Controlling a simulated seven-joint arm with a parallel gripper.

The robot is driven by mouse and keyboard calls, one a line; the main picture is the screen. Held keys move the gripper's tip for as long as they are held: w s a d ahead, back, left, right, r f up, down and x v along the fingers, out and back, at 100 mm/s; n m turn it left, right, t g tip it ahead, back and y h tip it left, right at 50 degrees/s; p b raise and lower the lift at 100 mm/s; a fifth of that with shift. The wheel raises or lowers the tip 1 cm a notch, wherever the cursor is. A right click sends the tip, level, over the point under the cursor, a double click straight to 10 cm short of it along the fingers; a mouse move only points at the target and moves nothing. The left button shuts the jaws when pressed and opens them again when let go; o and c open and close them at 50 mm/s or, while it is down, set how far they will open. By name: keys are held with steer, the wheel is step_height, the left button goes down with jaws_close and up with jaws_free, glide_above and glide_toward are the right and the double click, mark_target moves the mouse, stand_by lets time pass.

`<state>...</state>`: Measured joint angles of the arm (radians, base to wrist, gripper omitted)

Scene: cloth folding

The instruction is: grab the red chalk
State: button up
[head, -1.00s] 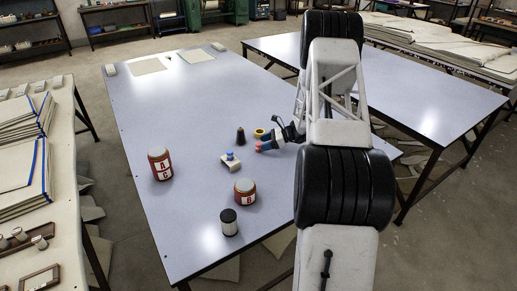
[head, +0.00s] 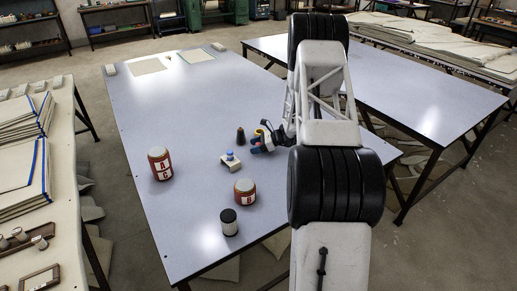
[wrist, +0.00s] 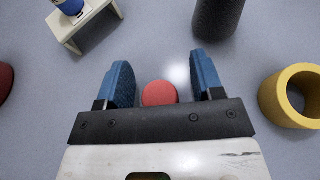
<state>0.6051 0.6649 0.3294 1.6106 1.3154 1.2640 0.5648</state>
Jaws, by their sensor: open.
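The red chalk (wrist: 160,93) shows in the wrist view as a round red end between the two blue fingers of my gripper (wrist: 160,85). Gaps show on both sides of it, so the fingers are apart from it. Its lower part is hidden behind the dark gripper bar. In the head view my gripper (head: 259,145) is low over the near half of the grey-blue table (head: 180,115), and the chalk is hard to make out there. My gripper is open.
Red jars (head: 160,164) (head: 245,193) and a black-lidded jar (head: 229,223) stand to the left and nearer. The table's far middle is clear.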

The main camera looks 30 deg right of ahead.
steer(key=c, duration=1)
steer(key=shift+r, duration=0.15)
steer(key=shift+r, duration=0.45)
steer(key=shift+s+r, duration=0.2)
steer(key=shift+r, duration=1.05)
steer(key=s+a, duration=0.2)
steer(key=s, duration=0.2)
steer(key=s+a+r, duration=0.1)
steer(key=s+a, duration=0.1)
steer(key=s, duration=0.3)
steer(key=s+a, duration=0.2)
steer(key=s, duration=0.3)
steer(key=shift+s+a+r, duration=0.15)
steer(key=shift+a, duration=0.05)
